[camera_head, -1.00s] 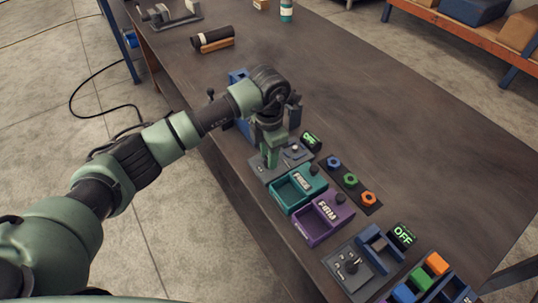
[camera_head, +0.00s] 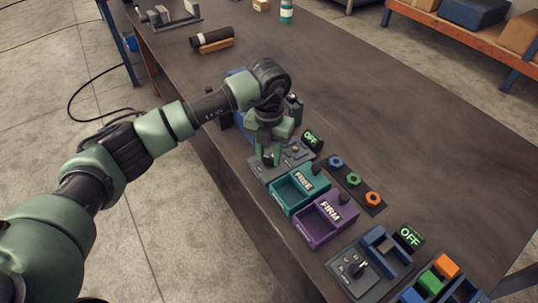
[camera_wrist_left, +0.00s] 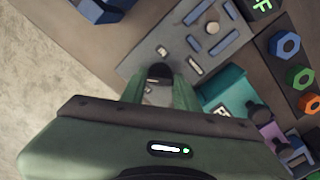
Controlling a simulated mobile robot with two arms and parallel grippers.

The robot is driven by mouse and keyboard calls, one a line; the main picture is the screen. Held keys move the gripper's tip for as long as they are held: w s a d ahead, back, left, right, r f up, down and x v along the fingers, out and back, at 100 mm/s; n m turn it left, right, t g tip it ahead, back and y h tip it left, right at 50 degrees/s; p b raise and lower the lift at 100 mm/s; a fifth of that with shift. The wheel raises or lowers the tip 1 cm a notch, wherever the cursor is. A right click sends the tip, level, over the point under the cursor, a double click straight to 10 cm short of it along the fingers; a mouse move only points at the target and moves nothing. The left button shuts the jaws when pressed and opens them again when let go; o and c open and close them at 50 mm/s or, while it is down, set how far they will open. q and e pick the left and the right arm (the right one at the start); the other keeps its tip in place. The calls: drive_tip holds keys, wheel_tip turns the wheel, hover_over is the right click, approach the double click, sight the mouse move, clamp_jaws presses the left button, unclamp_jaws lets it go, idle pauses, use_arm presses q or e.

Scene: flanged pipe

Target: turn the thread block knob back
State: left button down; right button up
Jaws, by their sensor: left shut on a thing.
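The thread block is a dark grey plate (camera_head: 262,176) near the table's front edge, with a small round stud and slots on top. It also fills the upper middle of the wrist view (camera_wrist_left: 235,42). My left gripper (camera_head: 268,160) points down at the block's near-left part. In the wrist view its two green fingers (camera_wrist_left: 160,90) are shut on a black knob (camera_wrist_left: 160,71). The fingers hide the knob's sides and most of its lower part. My right gripper is not in view.
A display reading OFF (camera_head: 312,139) stands behind the block. The teal FREE tray (camera_head: 299,190) and purple FIRM tray (camera_head: 326,219) lie to its right. Coloured nuts (camera_head: 354,179) sit on a strip behind them. The far middle of the table is clear.

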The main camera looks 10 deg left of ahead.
sight(269, 157)
use_arm(q)
drive_tip(key=shift+r+n, duration=0.1)
drive_tip(key=shift+n, duration=0.3)
drive_tip(key=c, duration=1)
unclamp_jaws()
drive_tip(key=shift+c, duration=0.2)
wheel_tip(269, 157, up, 8)
drive_tip(key=shift+f+b, duration=0.1)
drive_tip(key=shift+b, duration=0.85)
